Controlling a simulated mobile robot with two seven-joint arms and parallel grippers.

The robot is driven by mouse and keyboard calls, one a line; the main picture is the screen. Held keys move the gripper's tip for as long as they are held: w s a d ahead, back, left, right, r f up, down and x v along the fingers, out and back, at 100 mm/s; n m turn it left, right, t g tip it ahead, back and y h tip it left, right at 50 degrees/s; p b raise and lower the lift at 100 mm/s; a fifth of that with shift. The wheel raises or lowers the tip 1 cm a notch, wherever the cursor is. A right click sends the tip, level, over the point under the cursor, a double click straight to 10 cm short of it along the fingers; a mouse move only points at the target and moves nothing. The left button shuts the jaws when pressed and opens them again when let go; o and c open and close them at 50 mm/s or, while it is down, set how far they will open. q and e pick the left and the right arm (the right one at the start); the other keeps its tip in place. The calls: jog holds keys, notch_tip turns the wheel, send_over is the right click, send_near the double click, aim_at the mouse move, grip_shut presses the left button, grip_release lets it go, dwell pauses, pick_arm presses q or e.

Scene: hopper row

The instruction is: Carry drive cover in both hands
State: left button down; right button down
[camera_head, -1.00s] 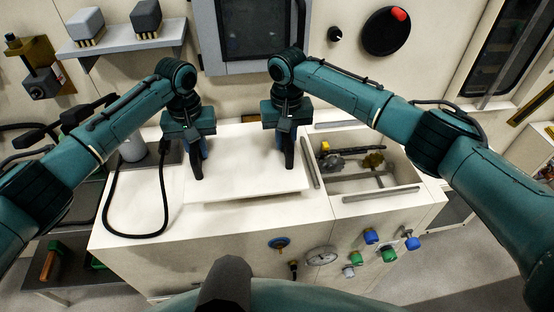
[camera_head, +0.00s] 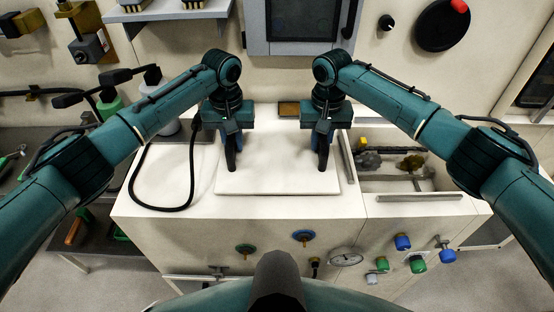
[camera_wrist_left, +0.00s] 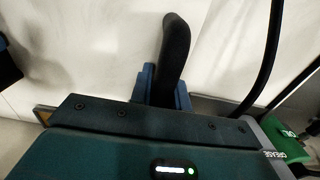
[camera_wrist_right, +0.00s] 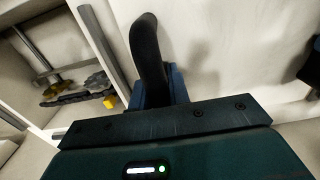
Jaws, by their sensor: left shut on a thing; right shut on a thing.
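The drive cover (camera_head: 278,170) is a flat white panel with two black upright handles, above the pale worktop in the middle of the head view. I cannot tell whether it touches the worktop. My left gripper (camera_head: 231,143) is shut on the left handle, a curved black bar in the left wrist view (camera_wrist_left: 173,50). My right gripper (camera_head: 324,143) is shut on the right handle, also seen in the right wrist view (camera_wrist_right: 150,55). The cover looks about level. The blue fingers and the palms hide parts of both handles.
An open bay (camera_head: 402,168) with rods and mechanical parts lies to the right of the cover, edged by grey rails. A black hose (camera_head: 163,206) loops on the left. A brown patch (camera_head: 289,109) shows behind the cover. Knobs and a gauge (camera_head: 346,257) are on the front face.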

pick_arm(q)
jog(key=shift+f, duration=0.35)
pick_arm(e)
jog(key=shift+f, duration=0.35)
pick_arm(q)
jog(key=c, duration=1.3)
grip_release()
jog(key=shift+r, duration=0.15)
jog(key=shift+c, duration=0.2)
pick_arm(e)
jog(key=c, duration=1.3)
grip_release()
jog(key=shift+r, duration=0.15)
jog(key=shift+c, duration=0.2)
pick_arm(q)
notch_tip(320, 180, up, 12)
jog(key=shift+f, duration=0.1)
pick_arm(e)
jog(key=shift+r, duration=0.1)
notch_tip(320, 180, up, 12)
jog(key=shift+f, duration=0.1)
